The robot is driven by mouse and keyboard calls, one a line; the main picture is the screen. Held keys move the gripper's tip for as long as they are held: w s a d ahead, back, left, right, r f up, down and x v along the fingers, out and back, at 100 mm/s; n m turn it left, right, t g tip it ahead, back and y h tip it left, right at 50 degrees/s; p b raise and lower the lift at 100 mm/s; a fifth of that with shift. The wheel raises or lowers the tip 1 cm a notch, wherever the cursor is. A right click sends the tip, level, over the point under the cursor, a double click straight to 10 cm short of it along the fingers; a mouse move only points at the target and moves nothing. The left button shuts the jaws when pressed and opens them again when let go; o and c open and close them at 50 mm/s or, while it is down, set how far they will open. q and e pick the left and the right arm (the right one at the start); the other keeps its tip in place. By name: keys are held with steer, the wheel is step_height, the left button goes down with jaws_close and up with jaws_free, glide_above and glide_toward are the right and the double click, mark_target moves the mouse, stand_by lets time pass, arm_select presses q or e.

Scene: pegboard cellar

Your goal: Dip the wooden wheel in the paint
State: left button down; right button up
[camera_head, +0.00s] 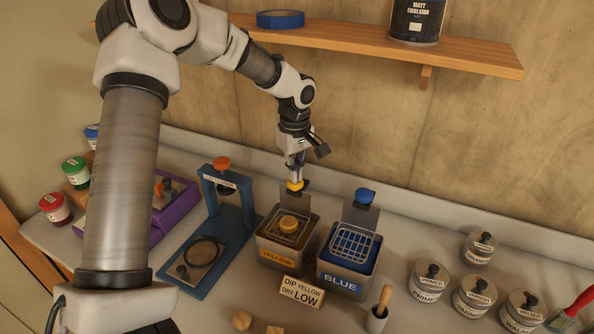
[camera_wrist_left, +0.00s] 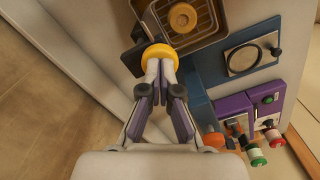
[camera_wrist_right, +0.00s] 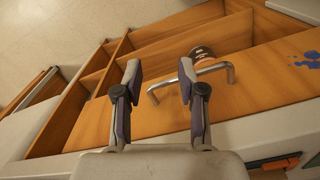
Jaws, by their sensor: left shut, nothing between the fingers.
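The wooden wheel (camera_head: 289,222), a yellow-tan ring, lies in the wire basket (camera_head: 280,236) at the yellow paint tank (camera_head: 273,257). It also shows in the left wrist view (camera_wrist_left: 183,17). A yellow knob (camera_head: 295,186) tops the plate at the tank's back. My left gripper (camera_head: 296,177) is shut and empty, pointing down with its tips at the knob; I cannot tell if they touch. The knob also shows in the left wrist view (camera_wrist_left: 160,56). My right gripper (camera_wrist_right: 158,75) is open and empty, away from the tanks.
The blue paint tank (camera_head: 345,282) with a blue knob (camera_head: 365,196) stands right beside. A sign (camera_head: 301,291) reads "DIP YELLOW DRY LOW". A blue stand (camera_head: 217,250) is on the left, several tins (camera_head: 430,283) on the right. A metal handle (camera_wrist_right: 190,80) is near my right gripper.

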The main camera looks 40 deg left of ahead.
arm_select(q)
steer(key=shift+r+p, duration=1.7)
steer(key=shift+r, duration=0.55)
steer(key=shift+w+r+p, duration=0.1)
steer(key=shift+r+p, duration=0.4)
steer(key=shift+r, duration=0.05)
step_height(320, 180, up, 4)
steer(key=p, duration=0.3)
steer(key=shift+f, duration=0.1)
